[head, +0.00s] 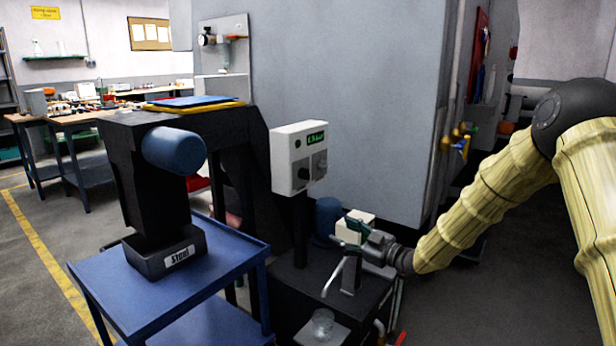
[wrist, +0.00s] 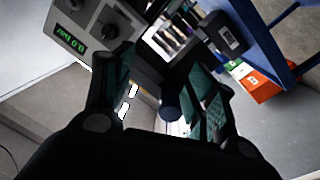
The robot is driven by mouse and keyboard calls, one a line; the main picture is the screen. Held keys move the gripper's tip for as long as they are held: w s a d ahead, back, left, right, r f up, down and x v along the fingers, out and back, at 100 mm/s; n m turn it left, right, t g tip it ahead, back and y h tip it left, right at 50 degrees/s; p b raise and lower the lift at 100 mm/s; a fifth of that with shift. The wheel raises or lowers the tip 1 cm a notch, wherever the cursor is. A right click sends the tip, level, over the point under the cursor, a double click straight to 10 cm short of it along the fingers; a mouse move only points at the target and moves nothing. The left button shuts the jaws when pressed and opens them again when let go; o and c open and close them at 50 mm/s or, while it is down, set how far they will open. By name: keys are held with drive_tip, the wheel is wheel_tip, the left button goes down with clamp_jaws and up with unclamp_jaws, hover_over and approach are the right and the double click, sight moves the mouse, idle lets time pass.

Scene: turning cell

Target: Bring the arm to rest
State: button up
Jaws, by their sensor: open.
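My arm, in a yellow ribbed cover, reaches in from the right of the head view. My gripper (head: 354,235) is at its end, low in front of the grey machine housing and above a dark cabinet (head: 297,283). In the wrist view my gripper (wrist: 160,72) has its two green-padded fingers spread apart, with nothing held between them. A blue rounded part (wrist: 171,107) shows beyond the gap between the fingers; I cannot tell its distance.
A control box with a green display (head: 299,157) stands left of my gripper. A blue cart (head: 205,307) carries a dark bin labelled "Steel" (head: 166,262). A clear cup (head: 322,324) stands low in front. An orange-red box (wrist: 255,85) shows in the wrist view. Open floor lies at the right.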

drive_tip(key=s+d+f+m+g+h, duration=0.15)
drive_tip(key=s+f, duration=0.25)
drive_tip(key=f, duration=0.4)
drive_tip(key=s+f+m+h, duration=0.3)
drive_tip(key=s+f, duration=0.1)
drive_tip(key=f, duration=0.5)
drive_tip(key=s+f+m+h, duration=0.25)
drive_tip(key=s+f, duration=0.25)
drive_tip(key=f, duration=0.3)
drive_tip(key=s+d+f+m+g+h, duration=0.1)
drive_tip(key=s+d+f+m+g, duration=0.1)
drive_tip(key=s+f, duration=0.6)
drive_tip(key=s+d+f+m+g+h, duration=0.25)
drive_tip(key=s+f, duration=0.35)
drive_tip(key=s, duration=0.5)
drive_tip(key=s+d+f+m+g+h, duration=0.1)
drive_tip(key=s+d+f+g, duration=0.1)
drive_tip(key=s, duration=0.7)
drive_tip(key=s+d+f+m+g+h, duration=0.1)
drive_tip(key=s+d+g, duration=0.1)
drive_tip(key=s, duration=0.7)
drive_tip(key=s+d+f+m+g+h, duration=0.1)
drive_tip(key=s+d+f+m+g, duration=0.1)
drive_tip(key=s, duration=0.7)
wheel_tip(320, 180, up, 18)
drive_tip(key=p, duration=1.8)
drive_tip(key=shift+w, duration=0.35)
